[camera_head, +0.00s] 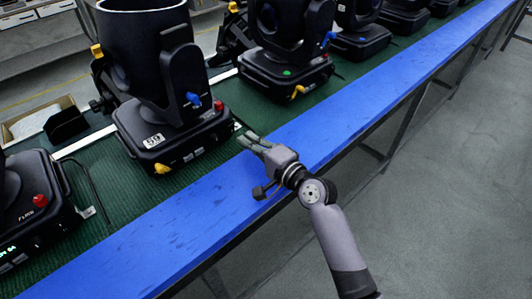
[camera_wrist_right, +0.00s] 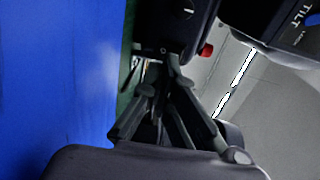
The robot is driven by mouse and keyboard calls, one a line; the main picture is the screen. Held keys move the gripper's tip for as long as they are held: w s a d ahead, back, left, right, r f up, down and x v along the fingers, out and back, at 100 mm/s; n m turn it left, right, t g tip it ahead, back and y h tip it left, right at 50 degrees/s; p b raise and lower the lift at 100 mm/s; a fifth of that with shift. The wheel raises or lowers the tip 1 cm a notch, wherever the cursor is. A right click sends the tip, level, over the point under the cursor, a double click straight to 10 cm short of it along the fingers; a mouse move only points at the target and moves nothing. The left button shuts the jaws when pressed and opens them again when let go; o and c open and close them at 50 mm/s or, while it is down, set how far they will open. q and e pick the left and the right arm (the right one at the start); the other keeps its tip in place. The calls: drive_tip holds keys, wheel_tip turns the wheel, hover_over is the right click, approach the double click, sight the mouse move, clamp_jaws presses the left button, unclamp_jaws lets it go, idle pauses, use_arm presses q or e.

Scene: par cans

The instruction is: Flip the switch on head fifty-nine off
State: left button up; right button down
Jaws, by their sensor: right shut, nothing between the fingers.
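Head fifty-nine (camera_head: 165,125) is a black moving-head lamp with a white "59" label on its base. It stands on the green belt, with a red knob (camera_head: 219,105) on its base, a blue knob and a yellow one. My right gripper (camera_head: 246,138) is shut and empty over the blue rail, just right of that base. In the wrist view the right gripper (camera_wrist_right: 160,62) points at a dark base with a small white mark (camera_wrist_right: 189,11) and a red knob (camera_wrist_right: 206,50). I cannot tell for sure which part is the switch, or whether the fingers touch the base.
The blue rail (camera_head: 420,60) runs along the front of the green belt (camera_head: 112,190). Another lamp (camera_head: 285,68) stands to the right and one (camera_head: 35,205) at the lower left. The grey floor (camera_head: 450,190) on the right is clear.

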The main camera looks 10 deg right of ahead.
drive_tip(key=v, duration=0.8)
drive_tip(key=shift+s+d, duration=0.1)
